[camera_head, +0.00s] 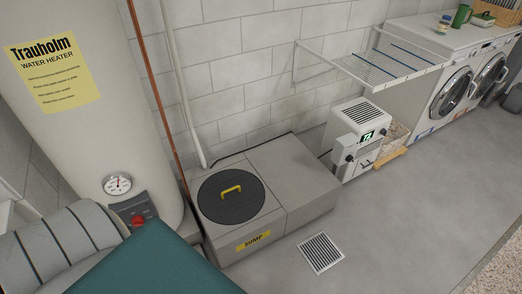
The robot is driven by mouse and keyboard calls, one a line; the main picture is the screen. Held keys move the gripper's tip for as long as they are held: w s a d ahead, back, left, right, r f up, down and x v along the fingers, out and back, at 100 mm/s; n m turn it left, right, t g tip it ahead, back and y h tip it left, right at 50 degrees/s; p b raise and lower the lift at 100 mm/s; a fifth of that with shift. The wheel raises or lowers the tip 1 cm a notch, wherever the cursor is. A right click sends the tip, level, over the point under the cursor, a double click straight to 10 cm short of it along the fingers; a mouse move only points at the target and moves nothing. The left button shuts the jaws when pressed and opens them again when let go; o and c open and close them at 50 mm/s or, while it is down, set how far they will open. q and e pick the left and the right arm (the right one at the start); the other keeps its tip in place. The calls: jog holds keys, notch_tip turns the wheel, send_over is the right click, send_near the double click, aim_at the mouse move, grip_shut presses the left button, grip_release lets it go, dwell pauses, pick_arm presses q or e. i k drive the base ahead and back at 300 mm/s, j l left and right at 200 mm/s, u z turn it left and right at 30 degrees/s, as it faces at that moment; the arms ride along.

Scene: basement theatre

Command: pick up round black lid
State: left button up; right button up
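The round black lid (244,203) lies flat on top of the grey sump box (296,208), left of the picture's middle. It has a yellow handle (231,189) standing up across its centre. Nothing covers the lid in this view. A yellow label reading SUMP (254,241) is on the front of the box. Neither of my grippers shows in the head view, so I cannot see how they stand.
A water heater (85,130) and copper pipe (157,110) stand left of the sump. Bottom left are a grey ribbed thing and a teal surface (155,265). A white dehumidifier (353,140), wall rack (385,68) and washers (452,95) stand right. Floor around the drain (321,253) is clear.

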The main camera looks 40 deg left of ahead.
aim_at(232, 197)
jog(key=i, duration=0.5)
jog(key=i+l+u, duration=0.1)
jog(key=i, duration=0.35)
